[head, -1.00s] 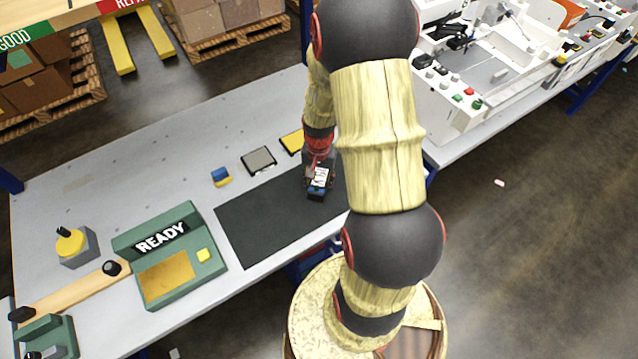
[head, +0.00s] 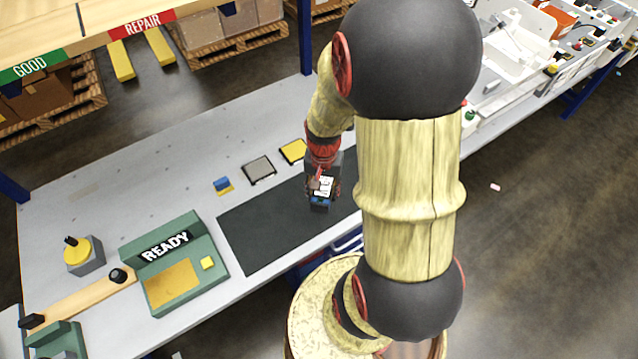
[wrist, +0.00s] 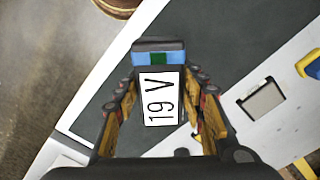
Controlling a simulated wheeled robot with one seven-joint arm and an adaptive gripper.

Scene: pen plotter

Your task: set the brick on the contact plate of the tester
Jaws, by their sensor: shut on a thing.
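The brick (head: 323,187) is a dark block with a white label reading "19 V" and a blue end with a green patch; it also shows in the wrist view (wrist: 159,98). My gripper (head: 321,178) is shut on the brick's sides, one finger on each side in the wrist view (wrist: 160,84). The brick is over the dark mat; I cannot tell its exact height. The tester (head: 190,235) is a green box with a READY display, left of the mat. Its brass contact plate (head: 172,283) is bare, with a yellow button (head: 207,263) beside it.
The dark mat (head: 262,230) lies between brick and tester. Behind it are a blue-yellow block (head: 223,185), a grey pad (head: 259,170) and a yellow pad (head: 293,151).

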